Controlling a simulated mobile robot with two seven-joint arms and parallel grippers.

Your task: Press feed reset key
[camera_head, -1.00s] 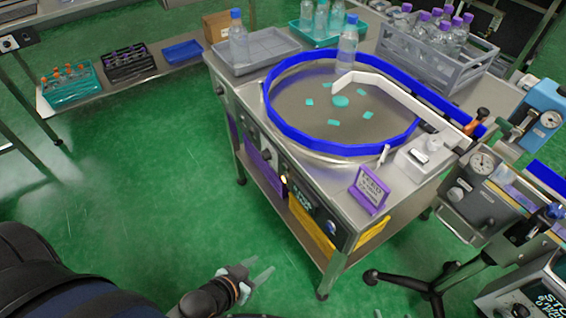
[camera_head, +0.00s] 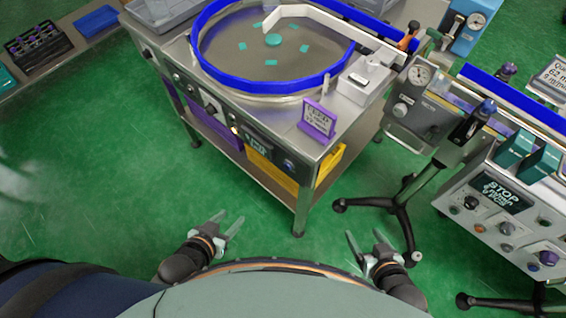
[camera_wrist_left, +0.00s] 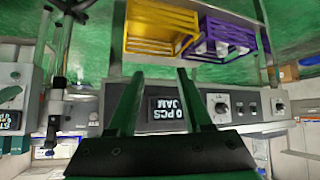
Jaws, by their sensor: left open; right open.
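The metal feed table (camera_head: 230,110) carries a round turntable with a blue rim. In the left wrist view the display (camera_wrist_left: 168,115) appears upside down and reads "0 PCS JAM". Which control is the feed reset key, I cannot read. My left gripper (camera_head: 229,226) is open and empty, over the floor in front of the table; its open fingers also show in the left wrist view (camera_wrist_left: 155,76). My right gripper (camera_head: 365,240) is open and empty, further right, apart from the panel.
A purple sign (camera_head: 318,117) stands on the table's corner. A yellow crate (camera_head: 270,168) sits on the lower shelf. At right are a tripod stand (camera_head: 402,205) and a control box marked STOP (camera_head: 500,200). Green floor is clear between my grippers and the table.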

